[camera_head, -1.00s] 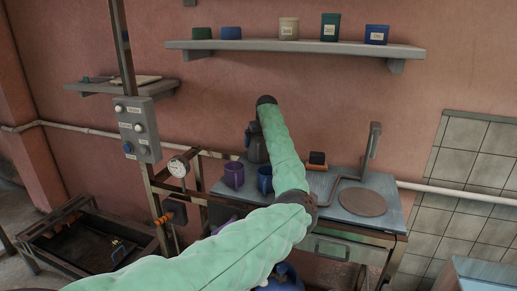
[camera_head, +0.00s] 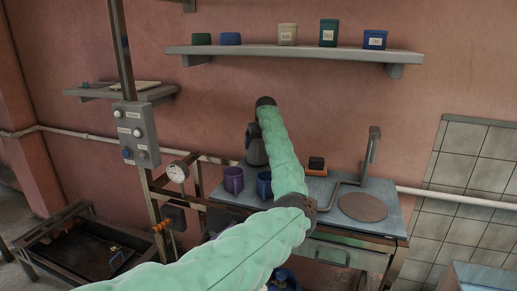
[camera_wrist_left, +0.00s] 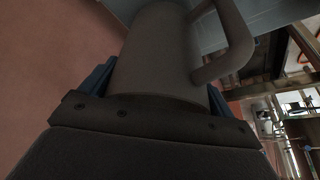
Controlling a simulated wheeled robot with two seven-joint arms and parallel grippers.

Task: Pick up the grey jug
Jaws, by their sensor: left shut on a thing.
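The grey jug (camera_head: 257,150) shows at the back of the metal table, partly hidden behind my green left arm. In the left wrist view the grey jug (camera_wrist_left: 155,50) fills the middle, with its handle to the right. My left gripper (camera_wrist_left: 160,92) is shut on the jug's body, with a blue finger on each side. In the head view the fingers are hidden or too small to make out. I cannot tell whether the jug's base touches the table. My right gripper is not in view.
A purple mug (camera_head: 233,180) and a blue mug (camera_head: 265,183) stand close in front of the jug. The metal table (camera_head: 385,190) has a round plate (camera_head: 362,207) and a bent pipe at right. A wall shelf (camera_head: 290,52) with several containers is above.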

